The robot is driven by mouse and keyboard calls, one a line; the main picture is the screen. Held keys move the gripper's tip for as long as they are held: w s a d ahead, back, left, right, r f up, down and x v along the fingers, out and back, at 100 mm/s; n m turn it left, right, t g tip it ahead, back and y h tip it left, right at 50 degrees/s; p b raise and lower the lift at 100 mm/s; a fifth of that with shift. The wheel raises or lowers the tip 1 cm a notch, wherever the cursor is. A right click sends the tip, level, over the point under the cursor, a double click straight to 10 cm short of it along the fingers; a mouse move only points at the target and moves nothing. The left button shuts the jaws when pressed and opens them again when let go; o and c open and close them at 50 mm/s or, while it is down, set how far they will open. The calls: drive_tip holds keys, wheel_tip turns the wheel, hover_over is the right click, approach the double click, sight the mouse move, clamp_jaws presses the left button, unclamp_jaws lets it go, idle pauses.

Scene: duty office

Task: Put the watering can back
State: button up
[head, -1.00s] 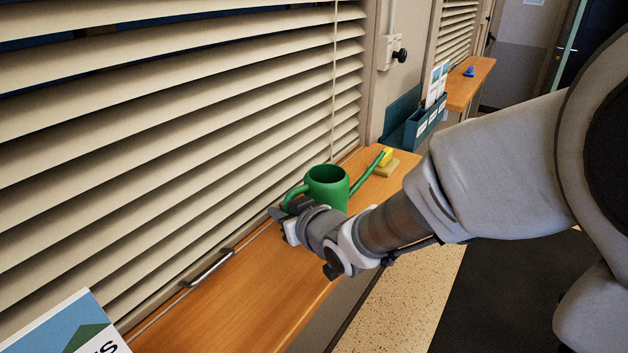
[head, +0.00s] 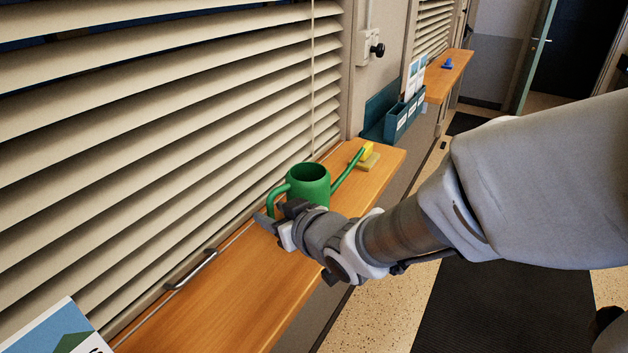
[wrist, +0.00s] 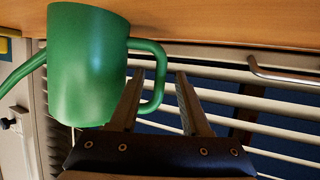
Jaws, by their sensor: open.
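The green watering can (head: 309,187) stands upright on the wooden sill (head: 215,300), its spout pointing away to the right and its handle to the left. My gripper (head: 268,217) is open at the handle side, low in front of the can, and hides part of its base. In the wrist view the can (wrist: 88,65) appears upside down. Its handle (wrist: 158,75) shows between the two spread fingertips of my gripper (wrist: 160,75). I cannot tell whether the fingers touch it.
A yellow object on a pad (head: 368,156) lies by the spout tip. A teal leaflet holder (head: 402,115) is beyond the sill's far end. Blinds (head: 150,150) run close along the left. A metal handle (head: 193,270) and a leaflet (head: 62,325) are nearer. The front sill is mostly clear.

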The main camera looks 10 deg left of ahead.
drive_tip(key=v, duration=0.4)
drive_tip(key=shift+s+d+r+p, duration=0.2)
drive_tip(key=shift+s+d+p, duration=0.05)
drive_tip(key=shift+p, duration=0.05)
drive_tip(key=shift+s+d+f+b, duration=0.15)
drive_tip(key=shift+s+b, duration=0.1)
drive_tip(key=shift+b, duration=0.4)
drive_tip(key=shift+b+v, duration=1.1)
drive_tip(key=d+r+m+t+h, duration=0.15)
drive_tip(key=d+m+h, duration=0.55)
drive_tip(key=d, duration=1.1)
drive_tip(key=s+d+f+m+g+h, duration=0.1)
drive_tip(key=s+d+g, duration=0.1)
drive_tip(key=s, duration=0.4)
drive_tip(key=s+d+f+m+g+h, duration=0.1)
drive_tip(key=s+d+g, duration=0.2)
drive_tip(key=s, duration=0.3)
drive_tip(key=shift+d+f, duration=0.15)
drive_tip(key=shift+d, duration=0.15)
drive_tip(key=shift+g, duration=0.25)
